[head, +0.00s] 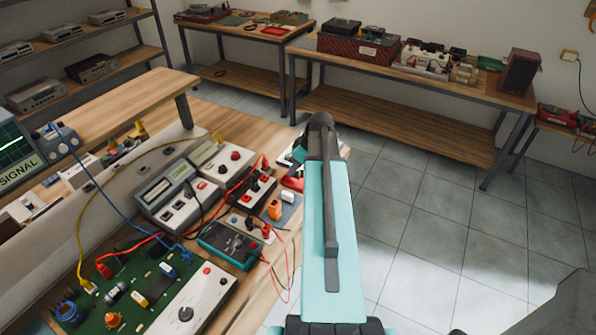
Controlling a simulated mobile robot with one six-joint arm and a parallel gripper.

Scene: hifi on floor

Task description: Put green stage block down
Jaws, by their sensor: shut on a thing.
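My teal arm link reaches up the middle of the head view and ends in a dark joint. My gripper's fingers are not in view; the arm hides what lies behind it. I cannot make out a green stage block. A green circuit board (135,295) with loose parts lies at the lower left on the wooden workbench (262,307), but it is not clearly a block. A small green item (490,63) lies on the far bench and is too small to identify.
Grey meters (165,190), a teal meter (229,244) and loose cables crowd the near bench beside my arm. A far bench (420,134) holds a red-brown box (358,46) and a speaker (519,71). The tiled floor (430,230) to the right is clear.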

